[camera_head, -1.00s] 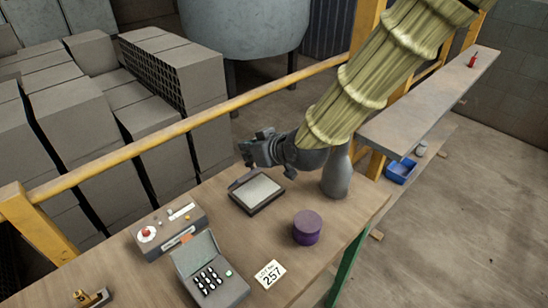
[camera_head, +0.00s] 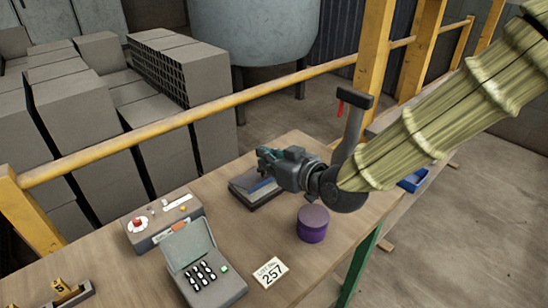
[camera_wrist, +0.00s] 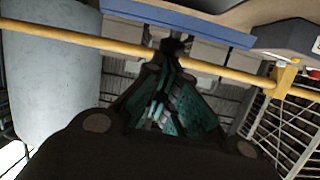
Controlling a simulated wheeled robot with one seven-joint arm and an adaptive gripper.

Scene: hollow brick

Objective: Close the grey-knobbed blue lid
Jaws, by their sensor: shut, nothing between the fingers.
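The shallow dark box (camera_head: 262,199) sits on the workbench, left of the purple tin. A blue surface, apparently its lid (camera_head: 246,181), shows beside my gripper, largely hidden; its angle cannot be told. The blue edge also crosses the top of the wrist view (camera_wrist: 190,22). My gripper (camera_head: 265,158) is over the box's far side. In the wrist view, my gripper's fingertips (camera_wrist: 172,48) meet just below the blue edge; contact cannot be told. My gripper is shut and empty. I cannot make out the grey knob.
A purple tin (camera_head: 312,225) stands close right of the box. A control box with a red button (camera_head: 166,220) and an open grey case (camera_head: 203,271) stand left. A number card (camera_head: 270,272) lies in front. A yellow rail (camera_head: 200,112) runs behind the bench (camera_head: 125,285).

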